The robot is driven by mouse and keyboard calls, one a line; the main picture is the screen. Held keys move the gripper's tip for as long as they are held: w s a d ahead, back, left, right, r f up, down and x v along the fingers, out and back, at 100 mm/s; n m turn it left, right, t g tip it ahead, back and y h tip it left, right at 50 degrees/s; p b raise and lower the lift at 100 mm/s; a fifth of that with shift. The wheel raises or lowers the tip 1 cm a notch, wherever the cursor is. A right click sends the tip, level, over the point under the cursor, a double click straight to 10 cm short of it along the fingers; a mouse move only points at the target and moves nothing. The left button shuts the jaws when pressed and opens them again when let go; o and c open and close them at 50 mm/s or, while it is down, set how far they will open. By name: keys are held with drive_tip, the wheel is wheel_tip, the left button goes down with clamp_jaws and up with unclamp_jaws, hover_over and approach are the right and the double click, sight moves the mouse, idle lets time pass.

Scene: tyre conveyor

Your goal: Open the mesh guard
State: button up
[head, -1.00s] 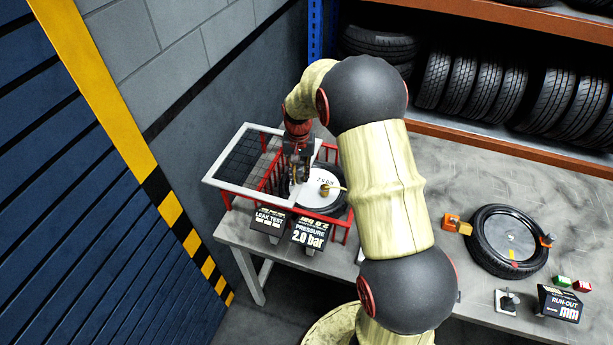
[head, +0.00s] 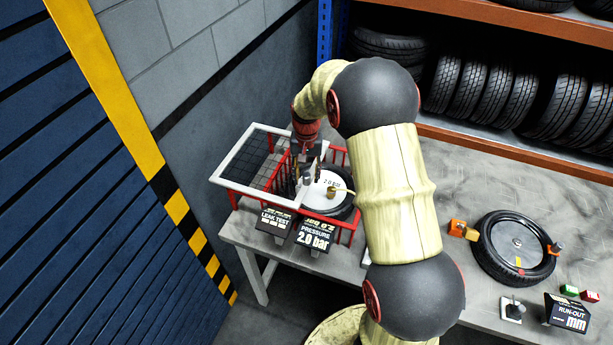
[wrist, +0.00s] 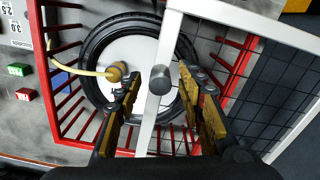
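The mesh guard (head: 253,187) is a pale grey frame with dark mesh. It lies over the left part of a red-railed cage (head: 344,228) and sticks out past its left side. A tyre on a white wheel (head: 325,198) shows uncovered to the right of the guard. In the wrist view, the guard's frame bar (wrist: 171,42) crosses the wheel and carries a grey round knob (wrist: 160,79). My gripper (wrist: 163,98) is at this bar, its two fingers apart on either side of the knob, with gaps showing. The fingertips are partly hidden in the head view.
A brass fitting with a yellow hose (wrist: 116,72) is on the wheel beside the left finger. Pressure and leak test signs (head: 315,233) stand in front of the cage. A second tyre (head: 516,247) lies on the bench at right. A wall is close behind the guard.

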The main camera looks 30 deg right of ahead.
wheel_tip(320, 180, up, 11)
drive_tip(key=shift+r, duration=0.2)
idle(0.6)
drive_tip(key=s+a+r+n+t+b, duration=0.1)
drive_tip(key=s+a+b, duration=0.4)
drive_tip(key=s, duration=0.9)
drive_tip(key=s+a+r+n+t+b, duration=0.1)
drive_tip(key=s+a+n+t+b, duration=0.3)
drive_tip(key=s+a, duration=0.5)
drive_tip(key=s+n+b, duration=0.2)
drive_tip(key=s, duration=0.4)
drive_tip(key=shift+a+r+t, duration=0.3)
drive_tip(key=shift+r, duration=0.1)
